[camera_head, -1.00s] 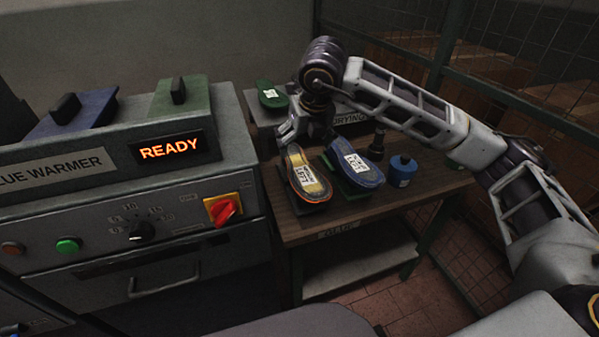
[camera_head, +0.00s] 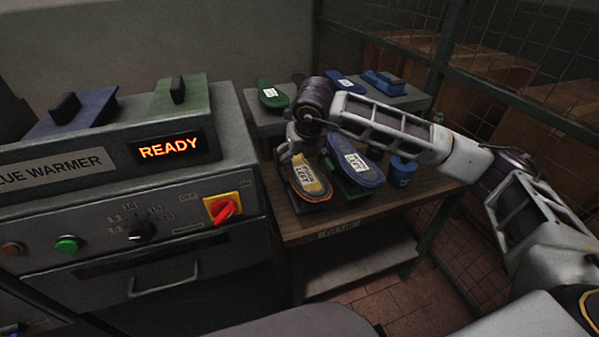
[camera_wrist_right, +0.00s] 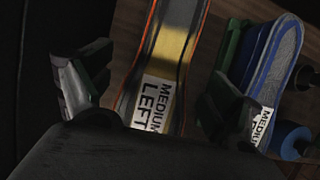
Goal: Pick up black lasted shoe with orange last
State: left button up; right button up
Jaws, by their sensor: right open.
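The black lasted shoe with orange last (camera_head: 312,186) sits sole up on the wooden table, with an orange rim, a yellowish sole and a white label. In the right wrist view the shoe (camera_wrist_right: 176,45) runs between my fingers, and its label reads "MEDIUM LEFT". My right gripper (camera_head: 297,145) is over the shoe's far end. In the wrist view the right gripper (camera_wrist_right: 157,95) is open, one finger on each side of the shoe, with gaps showing. The far end of the shoe is partly hidden by the gripper. My left gripper is not in view.
A blue shoe (camera_head: 365,170) on a green last stands close to the right, near my right finger. A blue pot (camera_head: 402,170) is beyond it. Behind are a green sole (camera_head: 271,95) and blue items on a grey stand. The glue warmer (camera_head: 60,210) borders the left.

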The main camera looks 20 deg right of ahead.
aim_at(299, 164)
jog(key=shift+x, duration=2.65)
jog(key=shift+s+d, duration=0.1)
jog(key=c, duration=1.3)
jog(key=shift+r, duration=0.1)
